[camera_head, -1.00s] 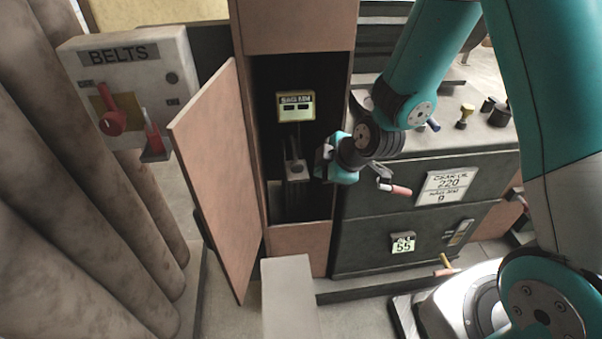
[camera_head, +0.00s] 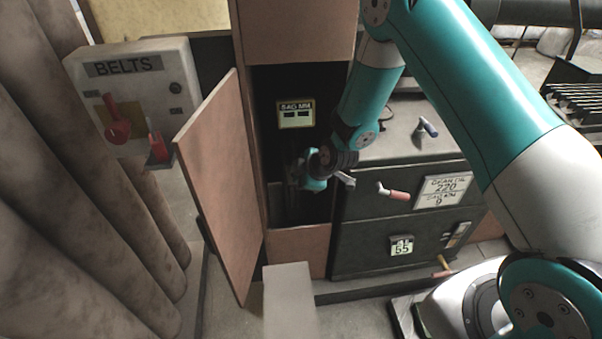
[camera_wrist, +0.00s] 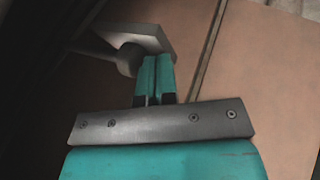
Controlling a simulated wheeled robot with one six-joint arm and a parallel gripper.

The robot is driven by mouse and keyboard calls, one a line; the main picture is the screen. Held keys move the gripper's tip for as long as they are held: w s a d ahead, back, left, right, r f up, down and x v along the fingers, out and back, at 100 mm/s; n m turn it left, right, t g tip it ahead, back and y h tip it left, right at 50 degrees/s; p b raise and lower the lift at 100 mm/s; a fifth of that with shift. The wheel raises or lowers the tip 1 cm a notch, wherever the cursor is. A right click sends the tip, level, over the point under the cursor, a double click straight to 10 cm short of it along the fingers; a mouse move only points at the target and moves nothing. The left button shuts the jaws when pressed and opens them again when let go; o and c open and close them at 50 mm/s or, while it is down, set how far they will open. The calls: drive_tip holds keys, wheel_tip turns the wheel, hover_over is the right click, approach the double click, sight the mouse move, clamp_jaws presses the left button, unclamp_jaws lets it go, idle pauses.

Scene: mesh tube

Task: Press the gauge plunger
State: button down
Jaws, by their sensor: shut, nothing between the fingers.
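My gripper (camera_head: 306,174) is inside the open cabinet, below the gauge display marked "SAG MM" (camera_head: 296,107). In the wrist view the teal fingers of my gripper (camera_wrist: 158,62) are shut together with nothing between them. A grey plate (camera_wrist: 148,37) with a round post (camera_wrist: 128,62) lies just beyond the fingertips and to their left; it appears to be the gauge's plunger part. The fingertips overlap the post's right edge in the picture; I cannot tell whether they touch. In the head view my gripper and the dark interior mostly hide this part.
The cabinet door (camera_head: 222,180) stands open on the left. A "BELTS" panel (camera_head: 125,68) with red levers is left of it. A dark drawer unit (camera_head: 372,235) with a pink-tipped handle (camera_head: 398,194) stands right of the opening. A grey block (camera_head: 290,300) stands in front.

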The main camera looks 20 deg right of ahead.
drive_tip(key=shift+w+d, duration=0.1)
drive_tip(key=shift+w, duration=0.15)
drive_tip(key=shift+w+d+r+b, duration=0.1)
drive_tip(key=shift+w+b, duration=0.25)
drive_tip(key=shift+w, duration=0.2)
drive_tip(key=shift+w+d+r+b, duration=0.1)
drive_tip(key=shift+w+b, duration=0.25)
drive_tip(key=shift+w, duration=0.15)
drive_tip(key=s+d+r+b, duration=0.1)
drive_tip(key=s+r, duration=0.6)
drive_tip(key=s, duration=0.3)
drive_tip(key=shift+d+r, duration=0.25)
drive_tip(key=shift+d, duration=0.15)
drive_tip(key=shift+s, duration=0.15)
